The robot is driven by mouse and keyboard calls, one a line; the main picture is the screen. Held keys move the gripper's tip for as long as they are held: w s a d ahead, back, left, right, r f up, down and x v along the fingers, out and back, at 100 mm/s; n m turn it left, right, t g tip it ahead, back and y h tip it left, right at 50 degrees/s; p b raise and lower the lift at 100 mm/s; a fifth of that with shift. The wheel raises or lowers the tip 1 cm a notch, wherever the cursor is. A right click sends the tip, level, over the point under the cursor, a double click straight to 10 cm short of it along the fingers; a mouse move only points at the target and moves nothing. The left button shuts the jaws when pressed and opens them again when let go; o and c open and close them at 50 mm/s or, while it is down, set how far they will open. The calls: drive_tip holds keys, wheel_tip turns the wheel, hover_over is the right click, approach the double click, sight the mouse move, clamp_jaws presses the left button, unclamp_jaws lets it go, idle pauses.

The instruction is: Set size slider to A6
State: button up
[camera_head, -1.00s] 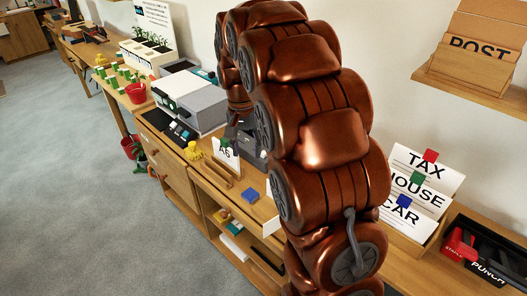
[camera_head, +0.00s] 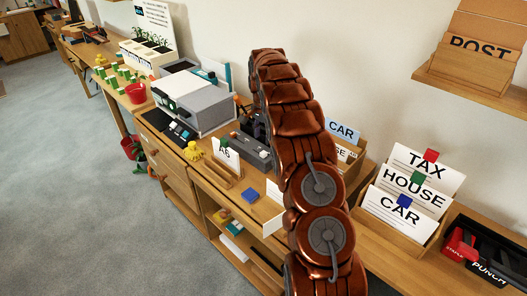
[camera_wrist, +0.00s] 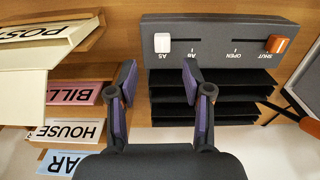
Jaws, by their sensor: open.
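A dark grey panel (camera_wrist: 222,62) shows in the wrist view, its lettering upside down. The white slider knob (camera_wrist: 163,42) sits at the A5 end of its short track, with the A6 mark to its right. My gripper (camera_wrist: 158,75) is open and empty; its two purple-padded fingers point toward the panel, and the knob lies between their tips in the picture. I cannot tell how far apart knob and fingers are in depth.
An orange knob (camera_wrist: 278,43) sits at SHUT on the same panel. Dark shelves (camera_wrist: 205,100) lie beneath it in the picture. Letter cards (camera_wrist: 68,130) stand left of my gripper. A lettered card (camera_head: 226,158) stands before the device, a grey printer-like machine (camera_head: 200,105) to its left.

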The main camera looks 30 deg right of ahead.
sight(264, 153)
drive_tip(key=shift+w+d+f, duration=0.25)
drive_tip(key=shift+d+f, duration=0.05)
drive_tip(key=shift+f, duration=0.2)
wheel_tip(264, 153, down, 7)
drive_tip(key=shift+f+p, duration=0.15)
drive_tip(key=shift+p, duration=1.05)
drive_tip(key=shift+c, duration=0.4)
clamp_jaws()
